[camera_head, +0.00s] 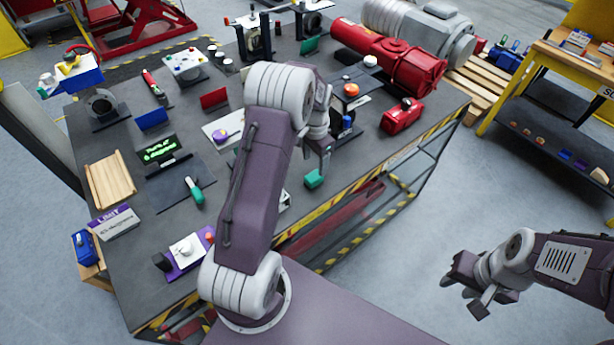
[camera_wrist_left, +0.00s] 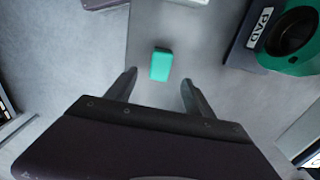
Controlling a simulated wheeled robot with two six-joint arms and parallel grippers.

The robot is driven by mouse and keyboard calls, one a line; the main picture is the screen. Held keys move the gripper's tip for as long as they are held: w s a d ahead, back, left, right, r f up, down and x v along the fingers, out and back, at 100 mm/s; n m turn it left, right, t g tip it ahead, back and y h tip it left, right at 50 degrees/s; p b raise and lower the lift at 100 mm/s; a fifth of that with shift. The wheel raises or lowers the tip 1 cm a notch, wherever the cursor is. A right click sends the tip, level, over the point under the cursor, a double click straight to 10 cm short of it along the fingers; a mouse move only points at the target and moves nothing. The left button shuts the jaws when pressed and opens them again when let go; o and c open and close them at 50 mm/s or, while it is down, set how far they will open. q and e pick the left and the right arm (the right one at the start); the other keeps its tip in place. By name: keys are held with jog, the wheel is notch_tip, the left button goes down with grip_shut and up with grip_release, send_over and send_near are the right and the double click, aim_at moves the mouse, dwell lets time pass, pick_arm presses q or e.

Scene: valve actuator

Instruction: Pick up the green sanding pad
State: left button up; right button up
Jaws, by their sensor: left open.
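The green sanding pad, a small green block (camera_head: 314,179), lies on the dark workbench (camera_head: 335,203) near its striped front edge. It also shows in the left wrist view (camera_wrist_left: 160,65), just beyond the fingertips and between their lines. My left gripper (camera_head: 325,160) is over the bench by the pad, pointing down; its open, empty fingers also show in the wrist view (camera_wrist_left: 158,84). The pad appears apart from both fingers. My right gripper (camera_head: 466,294) hangs off the bench at the right, its fingers apart and empty.
A green round tool on a base marked PAD (camera_wrist_left: 290,45) stands to the right in the wrist view. A red case (camera_head: 402,115) and red cylinder (camera_head: 400,62) lie farther back. Several tools and holders crowd the left of the bench. My left arm hides part of the middle.

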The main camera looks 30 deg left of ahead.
aim_at(315, 176)
pick_arm(q)
jog(key=shift+w+d+f, duration=0.15)
jog(key=shift+w+d, duration=0.3)
jog(key=shift+w, duration=0.05)
jog(key=f, duration=0.1)
jog(key=f+p, duration=0.1)
jog(key=s+f, duration=0.1)
jog(key=shift+a, duration=0.4)
jog(key=shift+f, duration=0.25)
jog(key=shift+w+f+p, duration=0.15)
jog(key=shift+p, duration=0.15)
notch_tip(315, 176, down, 4)
jog(key=shift+f+p, duration=0.1)
jog(key=shift+p, duration=0.8)
jog(key=shift+a+f, duration=0.15)
jog(key=shift+f, duration=0.3)
grip_shut()
pick_arm(e)
jog(key=r, duration=0.2)
jog(key=w+d+r, duration=0.1)
jog(key=shift+w+r, duration=0.1)
jog(key=shift+r, duration=0.15)
pick_arm(q)
jog(key=shift+r, duration=0.1)
